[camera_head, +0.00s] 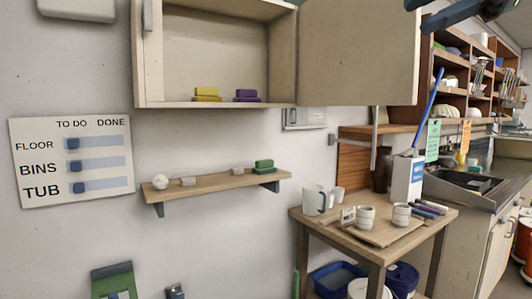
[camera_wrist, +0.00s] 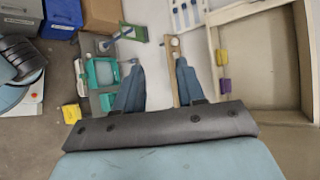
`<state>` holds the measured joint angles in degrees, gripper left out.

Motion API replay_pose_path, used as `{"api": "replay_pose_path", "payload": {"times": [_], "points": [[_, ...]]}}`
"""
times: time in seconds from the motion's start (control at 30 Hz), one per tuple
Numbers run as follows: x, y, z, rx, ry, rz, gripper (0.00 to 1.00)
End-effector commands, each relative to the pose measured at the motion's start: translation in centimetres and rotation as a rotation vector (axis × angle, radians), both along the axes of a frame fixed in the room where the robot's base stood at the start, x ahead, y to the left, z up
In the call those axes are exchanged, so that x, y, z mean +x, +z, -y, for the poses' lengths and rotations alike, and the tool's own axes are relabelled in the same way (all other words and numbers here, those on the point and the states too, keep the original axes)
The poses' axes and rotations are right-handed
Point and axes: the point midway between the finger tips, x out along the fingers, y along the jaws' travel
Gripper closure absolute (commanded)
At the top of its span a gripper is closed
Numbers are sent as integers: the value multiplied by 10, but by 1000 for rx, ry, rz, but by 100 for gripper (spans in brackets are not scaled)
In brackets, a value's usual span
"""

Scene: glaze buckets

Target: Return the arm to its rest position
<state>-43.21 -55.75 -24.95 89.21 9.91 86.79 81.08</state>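My gripper (camera_wrist: 160,63) shows in the wrist view with its two blue fingers spread apart and nothing between them. The wall and the narrow shelf are seen beyond the fingers. In the head view, a dark blue part of my arm or gripper (camera_head: 446,15) shows at the top right edge, in front of the cabinet door's upper right. The rest of the arm is out of the head view.
An open wall cabinet (camera_head: 215,104) holds yellow (camera_head: 207,94) and purple (camera_head: 246,95) blocks; its door (camera_head: 358,50) stands open rightward. Below is a small shelf (camera_head: 215,184). A table (camera_head: 335,236) with cups stands at right. A teal frame (camera_wrist: 103,73) is low at left.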

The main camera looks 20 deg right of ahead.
Motion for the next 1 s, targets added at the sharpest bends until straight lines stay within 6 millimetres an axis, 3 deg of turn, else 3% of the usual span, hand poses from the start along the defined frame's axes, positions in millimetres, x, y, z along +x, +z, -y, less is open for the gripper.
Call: {"api": "replay_pose_path", "payload": {"times": [0.03, 0.2, 0.4, 0.6, 0.8, 0.9, 1.0], "points": [[8, -13, -22, -76, -3, 26, 61], [39, -62, -81, -335, 27, 130, 61], [79, -140, -130, -644, 107, 205, 61], [111, -233, -153, -937, 242, 235, 61], [127, -330, -155, -1179, 427, 227, 61], [128, -366, -152, -1257, 511, 219, 61], [127, -390, -149, -1307, 572, 215, 61]]}}
